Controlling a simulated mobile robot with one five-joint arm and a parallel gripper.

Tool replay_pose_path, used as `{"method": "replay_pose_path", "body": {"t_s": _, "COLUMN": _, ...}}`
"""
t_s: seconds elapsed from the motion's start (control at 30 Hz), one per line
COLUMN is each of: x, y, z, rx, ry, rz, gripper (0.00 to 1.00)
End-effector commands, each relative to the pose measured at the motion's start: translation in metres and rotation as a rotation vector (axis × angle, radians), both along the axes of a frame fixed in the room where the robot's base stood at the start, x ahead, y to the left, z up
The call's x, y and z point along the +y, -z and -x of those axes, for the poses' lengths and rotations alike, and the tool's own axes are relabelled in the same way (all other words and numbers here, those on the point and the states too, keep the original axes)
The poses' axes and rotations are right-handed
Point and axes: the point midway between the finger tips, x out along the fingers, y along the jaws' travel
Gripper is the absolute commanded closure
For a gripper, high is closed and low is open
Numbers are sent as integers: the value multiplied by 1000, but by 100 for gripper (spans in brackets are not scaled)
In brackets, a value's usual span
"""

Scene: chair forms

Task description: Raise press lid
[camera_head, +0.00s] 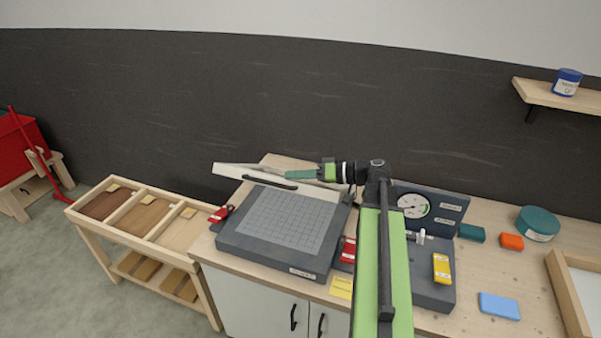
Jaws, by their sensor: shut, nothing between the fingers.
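The press (225,236) is a dark grey box with a gridded light grey plate (285,222) on top, standing on the wooden bench. Its pale lid (232,171) is raised and tilted at the back of the press, with a dark handle strip (270,181) on its face. Red latches sit at the left side (220,213) and right side (348,250) of the press. My gripper (287,174) is shut and empty, pointing left at the lid's upper part. I cannot tell whether it touches the lid. My green arm hides part of the bench right of the press.
A gauge unit (412,206) and a yellow block (441,268) stand right of my arm. A blue block (499,306), an orange block (512,241) and a teal tin (538,223) lie farther right. A wooden sectioned cart (98,219) stands left. A wall shelf (560,97) is upper right.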

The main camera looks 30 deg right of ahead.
Motion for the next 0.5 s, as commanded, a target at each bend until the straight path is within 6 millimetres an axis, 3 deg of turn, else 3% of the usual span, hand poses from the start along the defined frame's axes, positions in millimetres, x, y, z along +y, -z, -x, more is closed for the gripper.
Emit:
{"method": "replay_pose_path", "body": {"t_s": 0.3, "x": 0, "y": -4, "z": -2, "rx": 0, "ry": -3, "rz": 0, "gripper": 100}}
{"method": "replay_pose_path", "body": {"t_s": 0.5, "x": -13, "y": -40, "z": -13, "rx": 0, "ry": -6, "rz": 0, "gripper": 100}}
